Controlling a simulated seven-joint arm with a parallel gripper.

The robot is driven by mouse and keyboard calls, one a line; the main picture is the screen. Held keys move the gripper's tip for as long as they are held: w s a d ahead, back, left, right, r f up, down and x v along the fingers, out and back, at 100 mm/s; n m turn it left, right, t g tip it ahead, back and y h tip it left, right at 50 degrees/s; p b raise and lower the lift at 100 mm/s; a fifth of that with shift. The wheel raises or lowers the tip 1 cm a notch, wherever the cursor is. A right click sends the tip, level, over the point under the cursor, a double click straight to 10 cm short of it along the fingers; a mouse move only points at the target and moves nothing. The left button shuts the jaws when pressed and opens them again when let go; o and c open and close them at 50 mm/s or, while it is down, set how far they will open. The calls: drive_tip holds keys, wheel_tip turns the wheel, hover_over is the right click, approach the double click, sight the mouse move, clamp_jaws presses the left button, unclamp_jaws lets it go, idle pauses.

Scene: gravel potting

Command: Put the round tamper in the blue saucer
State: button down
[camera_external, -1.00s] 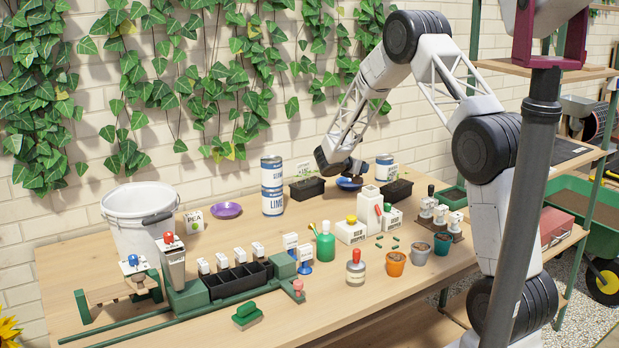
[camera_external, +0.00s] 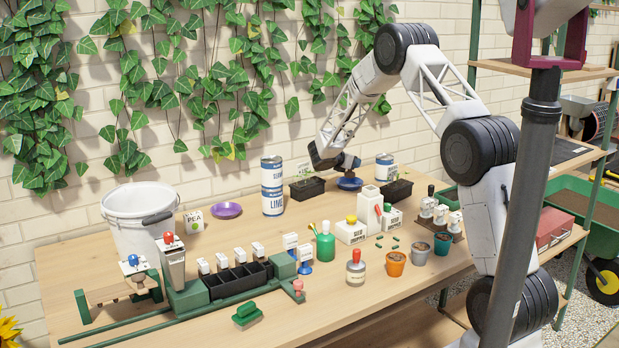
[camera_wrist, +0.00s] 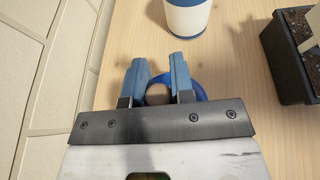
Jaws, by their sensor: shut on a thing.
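The blue saucer (camera_external: 349,184) sits at the back of the bench, and its blue rim (camera_wrist: 202,92) shows around the fingertips in the wrist view. My gripper (camera_external: 350,165) is over the saucer. In the wrist view my gripper (camera_wrist: 158,85) has its two blue fingers a little apart, shut on a round tan thing (camera_wrist: 157,94), apparently the round tamper. The thing is mostly hidden by the fingers and palm, and lies within the saucer's outline. Whether it touches the saucer cannot be told.
Stacked lime tins (camera_external: 272,186) stand left of the saucer, with a black planter (camera_external: 307,188) between. Another tin (camera_external: 384,167) and black planter (camera_external: 397,190) stand to the right. The brick wall is close behind. A purple saucer (camera_external: 227,210) lies farther left.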

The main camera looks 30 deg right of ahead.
drive_tip(key=shift+f, duration=0.1)
drive_tip(key=shift+f, duration=1.65)
drive_tip(key=shift+f, duration=0.15)
drive_tip(key=c, duration=1)
unclamp_jaws()
drive_tip(key=shift+a+r, duration=0.15)
drive_tip(key=shift+r, duration=0.05)
drive_tip(key=v, duration=1.1)
drive_tip(key=shift+a+r, duration=0.15)
drive_tip(key=shift+a, duration=0.15)
